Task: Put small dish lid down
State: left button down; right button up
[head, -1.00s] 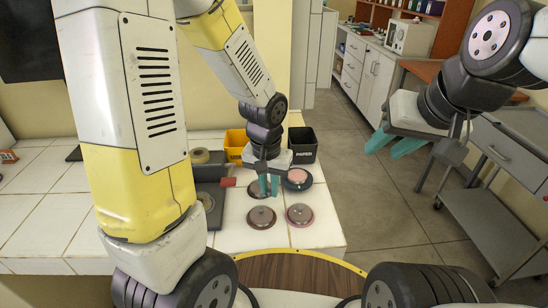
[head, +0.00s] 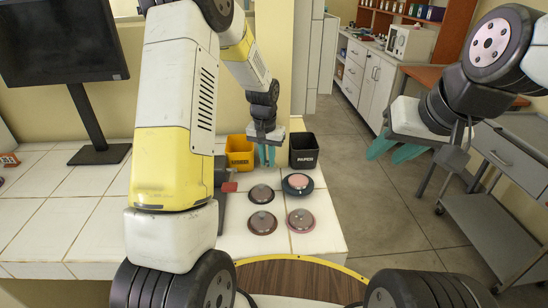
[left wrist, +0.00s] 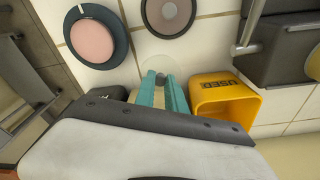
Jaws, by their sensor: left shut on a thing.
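I cannot tell whether the lid touches the counter. A dark-rimmed dish with a pink centre (head: 298,184) sits right of a grey-brown dish (head: 261,194). My right gripper (head: 394,150) is open and empty over the floor at right.
A yellow bin (head: 239,152) and a black paper bin (head: 304,150) stand at the back of the counter. Two more round dishes (head: 262,223) (head: 301,220) sit nearer the front. A dark device (head: 222,185) stands left of the dishes. A monitor (head: 65,42) is far left.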

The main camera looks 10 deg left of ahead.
aim_at(268, 166)
pick_arm(q)
notch_tip(268, 166, down, 4)
jog(key=shift+r, duration=0.1)
jog(key=shift+w+f, duration=0.2)
jog(key=shift+f, duration=0.05)
jog(key=shift+f, duration=0.15)
jog(key=c, duration=1.4)
grip_release()
